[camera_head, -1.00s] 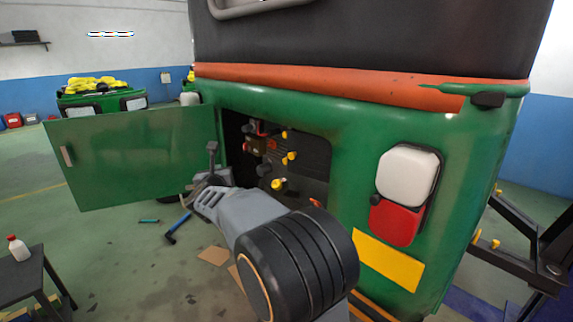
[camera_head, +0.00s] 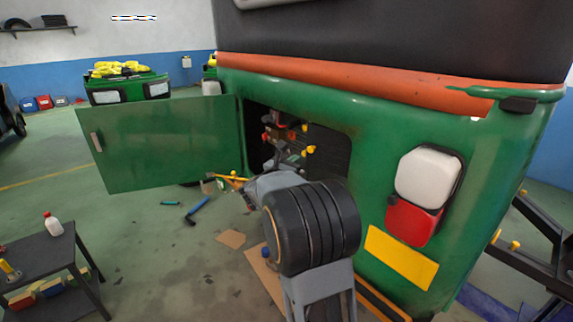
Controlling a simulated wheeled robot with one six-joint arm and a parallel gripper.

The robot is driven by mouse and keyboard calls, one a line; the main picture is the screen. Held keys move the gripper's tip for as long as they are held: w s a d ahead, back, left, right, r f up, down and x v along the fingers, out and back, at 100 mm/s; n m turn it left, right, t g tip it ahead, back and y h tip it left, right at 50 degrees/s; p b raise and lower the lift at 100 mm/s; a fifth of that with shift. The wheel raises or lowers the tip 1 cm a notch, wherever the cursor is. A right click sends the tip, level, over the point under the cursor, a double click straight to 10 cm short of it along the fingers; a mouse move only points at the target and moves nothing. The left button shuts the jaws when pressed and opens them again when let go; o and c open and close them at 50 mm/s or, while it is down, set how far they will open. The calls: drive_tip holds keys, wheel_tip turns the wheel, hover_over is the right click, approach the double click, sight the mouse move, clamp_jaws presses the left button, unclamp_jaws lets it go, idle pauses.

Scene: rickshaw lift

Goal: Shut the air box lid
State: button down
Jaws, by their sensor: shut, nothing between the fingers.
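The air box lid (camera_head: 165,142) is a flat green panel with a small pale handle near its left edge. It stands wide open to the left of the air box opening (camera_head: 335,145) in the back of the green rickshaw. Valves and yellow-capped fittings show inside the opening. My gripper (camera_head: 288,160) is shut and empty, in front of the opening, apart from the lid. My own arm hides much of it and the lower part of the opening.
A dark table (camera_head: 45,255) with a white bottle (camera_head: 53,223) stands at the lower left. A blue-handled tool (camera_head: 196,211) and cardboard pieces (camera_head: 231,239) lie on the floor. Another green vehicle (camera_head: 128,88) is behind the lid. The floor in front of the lid is mostly clear.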

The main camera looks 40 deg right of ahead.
sight(310, 151)
drive_tip(key=shift+p+x, duration=1.2)
drive_tip(key=shift+x, duration=1.85)
drive_tip(key=shift+w, duration=0.1)
